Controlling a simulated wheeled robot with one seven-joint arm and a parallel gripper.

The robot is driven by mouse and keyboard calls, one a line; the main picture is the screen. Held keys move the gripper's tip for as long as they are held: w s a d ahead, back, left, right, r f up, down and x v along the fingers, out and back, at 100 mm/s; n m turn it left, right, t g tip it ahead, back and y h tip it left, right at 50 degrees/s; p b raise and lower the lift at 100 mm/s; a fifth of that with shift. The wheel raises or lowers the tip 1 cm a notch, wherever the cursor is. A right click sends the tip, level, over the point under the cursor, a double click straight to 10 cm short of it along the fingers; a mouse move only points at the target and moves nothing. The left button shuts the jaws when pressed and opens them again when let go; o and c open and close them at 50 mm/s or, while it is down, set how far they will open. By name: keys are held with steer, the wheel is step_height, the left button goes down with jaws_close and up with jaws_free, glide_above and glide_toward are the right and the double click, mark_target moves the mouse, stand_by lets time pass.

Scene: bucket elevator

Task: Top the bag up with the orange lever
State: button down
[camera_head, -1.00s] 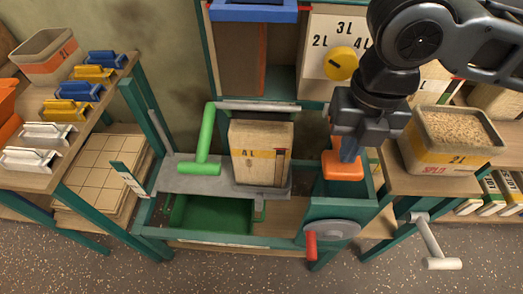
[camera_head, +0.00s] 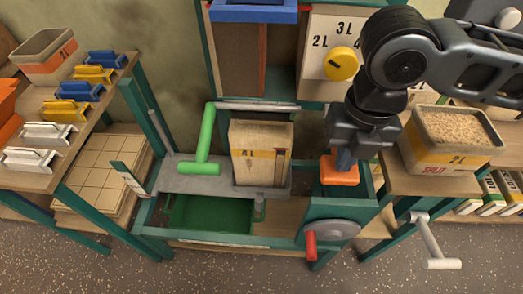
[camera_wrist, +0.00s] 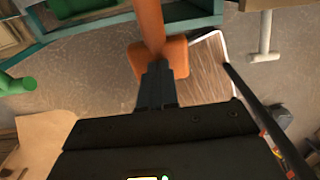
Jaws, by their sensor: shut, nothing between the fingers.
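The orange lever (camera_head: 340,172) ends in a flat orange pad at the teal frame's right side. In the wrist view its pad (camera_wrist: 178,58) and orange stem lie just beyond my fingers. My gripper (camera_head: 346,156) is shut and empty, with its fingertips pointing down at the pad. The tips seem to touch the pad, though contact is hard to tell. The bag (camera_head: 258,140), beige with a yellow band and marked 4L, stands upright on the grey platform, left of my gripper. Its contents are hidden.
A green handle (camera_head: 206,150) stands left of the bag. A green bin (camera_head: 210,214) sits below the platform. A red crank handle (camera_head: 310,246) and grey wheel are at front right. A yellow knob (camera_head: 342,63) is behind my arm.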

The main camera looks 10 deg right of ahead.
steer(key=shift+f, duration=0.85)
stand_by(1.1)
step_height(320, 180, up, 9)
steer(key=p, duration=1.1)
